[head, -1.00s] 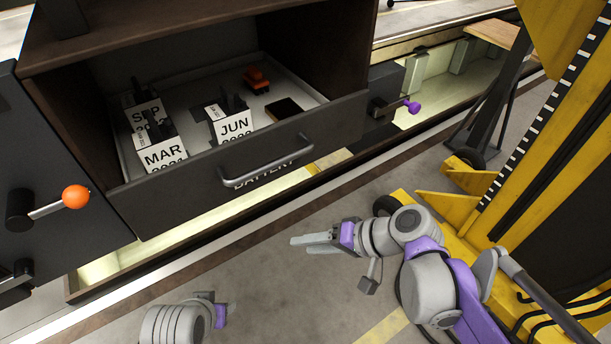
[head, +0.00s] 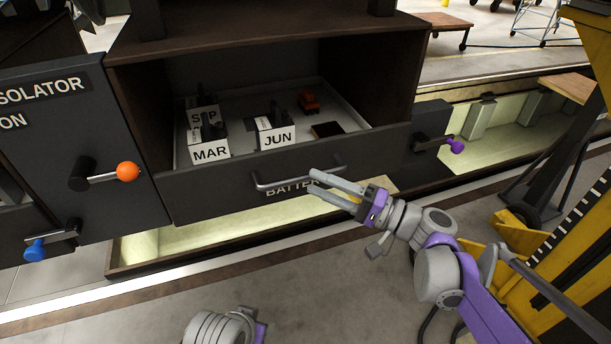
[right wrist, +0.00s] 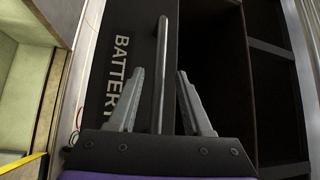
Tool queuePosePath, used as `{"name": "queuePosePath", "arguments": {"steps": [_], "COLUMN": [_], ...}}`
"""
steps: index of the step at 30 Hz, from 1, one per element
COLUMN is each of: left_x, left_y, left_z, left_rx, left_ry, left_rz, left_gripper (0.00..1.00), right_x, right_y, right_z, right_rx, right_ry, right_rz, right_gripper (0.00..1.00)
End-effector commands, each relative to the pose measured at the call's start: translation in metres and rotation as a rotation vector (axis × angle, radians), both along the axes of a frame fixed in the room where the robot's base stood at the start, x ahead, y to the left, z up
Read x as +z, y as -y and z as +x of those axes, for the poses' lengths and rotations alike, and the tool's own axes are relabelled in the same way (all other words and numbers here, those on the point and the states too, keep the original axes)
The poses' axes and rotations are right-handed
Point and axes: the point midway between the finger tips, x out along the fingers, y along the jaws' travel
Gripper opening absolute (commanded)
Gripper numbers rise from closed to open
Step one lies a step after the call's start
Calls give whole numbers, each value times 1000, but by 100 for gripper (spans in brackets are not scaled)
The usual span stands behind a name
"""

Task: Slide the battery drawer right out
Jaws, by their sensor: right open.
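The battery drawer (head: 215,196) has a dark front with a bar handle (head: 283,183) and a partly hidden "BATTERY" label. I cannot tell exactly how far out it stands. My right gripper (head: 312,181) is open at the handle's right part. In the right wrist view, the handle (right wrist: 164,50) runs between the open fingers of this gripper (right wrist: 160,72). Of my left arm, only the wrist end shows at the bottom; its fingers cannot be made out.
An orange-knobbed lever (head: 127,171) and a blue-knobbed lever (head: 35,249) are on the left cabinet. A purple-knobbed lever (head: 455,146) stands right of the drawer. A yellow lifting frame (head: 575,250) is at the right. The floor in front of the drawer is mostly clear.

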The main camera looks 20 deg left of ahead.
Motion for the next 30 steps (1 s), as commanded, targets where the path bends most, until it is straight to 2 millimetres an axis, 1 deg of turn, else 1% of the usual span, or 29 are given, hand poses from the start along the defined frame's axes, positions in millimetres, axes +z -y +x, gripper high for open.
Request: {"name": "queuePosePath", "arguments": {"steps": [1,3,7,11,18,20,24,27,30], "left_x": [2,3,4,5,5,5,5,5,5], "left_y": [0,0,0,0,0,0,0,0,0], "left_z": [1,1,1,1,1,1,1,1,1], "left_rx": [0,0,0,0,0,0,0,0,0], "left_ry": [1,1,2,2,2,2,2,2,2], "left_rz": [0,0,0,0,0,0,0,0,0], "left_gripper": [50,50,50,50,50,50,50,50,50], "right_x": [2,4,5,5,5,5,5,5,5], "right_y": [-10,-20,-32,-38,-38,-38,-38,-38,-38], "right_z": [1,3,6,7,7,7,7,7,7], "right_rx": [3,3,1,0,-1,-1,-1,-1,-1], "right_ry": [1,1,0,0,0,0,0,0,0], "right_rz": [0,0,0,-1,-1,-1,-1,-1,-1], "right_gripper": [50,50,50,50,50,41,15,0,0]}}
